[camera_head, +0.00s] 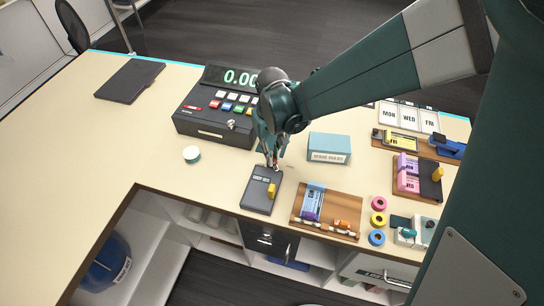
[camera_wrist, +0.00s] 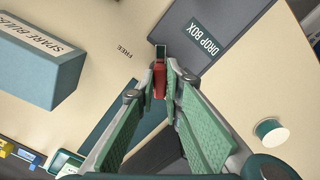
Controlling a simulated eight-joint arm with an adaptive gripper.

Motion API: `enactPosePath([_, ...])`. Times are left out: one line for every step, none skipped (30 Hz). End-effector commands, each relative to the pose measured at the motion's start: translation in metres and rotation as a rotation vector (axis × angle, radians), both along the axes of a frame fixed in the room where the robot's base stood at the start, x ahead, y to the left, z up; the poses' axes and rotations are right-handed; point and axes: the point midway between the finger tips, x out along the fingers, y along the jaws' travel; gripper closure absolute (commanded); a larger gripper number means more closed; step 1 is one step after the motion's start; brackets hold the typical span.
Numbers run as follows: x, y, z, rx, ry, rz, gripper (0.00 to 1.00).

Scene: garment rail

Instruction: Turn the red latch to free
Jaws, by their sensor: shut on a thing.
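The red latch (camera_wrist: 159,82) shows in the wrist view between my fingertips, at the edge of the dark grey drop box (camera_wrist: 232,28). My gripper (camera_wrist: 167,72) is shut on the latch. The printed word FREE (camera_wrist: 125,54) is on the tabletop, to the left of the latch in that view and apart from it. In the head view my gripper (camera_head: 272,163) points down at the far end of the drop box (camera_head: 258,199), which has a yellow part on it. The latch is mostly hidden there by my fingers.
The blue spare bulbs box (camera_head: 329,149) stands close to the right of my gripper. A cash register (camera_head: 213,115) stands behind left, and a round white-green piece (camera_head: 191,154) lies left. A wooden tray (camera_head: 325,211) is at front right. The tabletop's left side is mostly clear.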

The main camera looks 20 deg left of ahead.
Motion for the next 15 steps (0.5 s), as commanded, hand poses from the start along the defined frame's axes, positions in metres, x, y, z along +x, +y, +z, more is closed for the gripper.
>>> enactPosePath([0.0003, 0.0000, -0.0018, 0.000, 0.000, 0.043, 1.00])
enactPosePath([0.0004, -0.0001, -0.0017, 0.001, -0.001, 0.072, 1.00])
enactPosePath([0.0006, -0.0001, -0.0015, 0.001, -0.001, 0.110, 1.00])
enactPosePath([0.0006, -0.0001, -0.0014, 0.001, -0.001, 0.138, 1.00])
enactPosePath([0.0007, -0.0002, -0.0013, 0.001, -0.001, 0.167, 1.00])
enactPosePath([0.0007, -0.0004, -0.0013, 0.001, -0.001, 0.205, 1.00])
enactPosePath([0.0007, -0.0004, -0.0012, 0.001, -0.001, 0.233, 1.00])
enactPosePath([0.0007, -0.0006, -0.0012, 0.001, -0.001, 0.262, 1.00])
enactPosePath([0.0008, -0.0007, -0.0012, 0.001, -0.001, 0.299, 1.00])
enactPosePath([0.0009, -0.0008, -0.0013, 0.001, -0.001, 0.328, 1.00])
enactPosePath([0.0010, -0.0009, -0.0013, 0.001, -0.001, 0.357, 1.00])
enactPosePath([0.0012, -0.0009, -0.0012, 0.001, -0.001, 0.394, 1.00])
enactPosePath([0.0013, -0.0009, -0.0012, 0.001, -0.001, 0.423, 1.00])
enactPosePath([0.0015, -0.0009, -0.0011, 0.001, -0.001, 0.451, 1.00])
enactPosePath([0.0017, -0.0008, -0.0010, 0.001, -0.001, 0.488, 1.00])
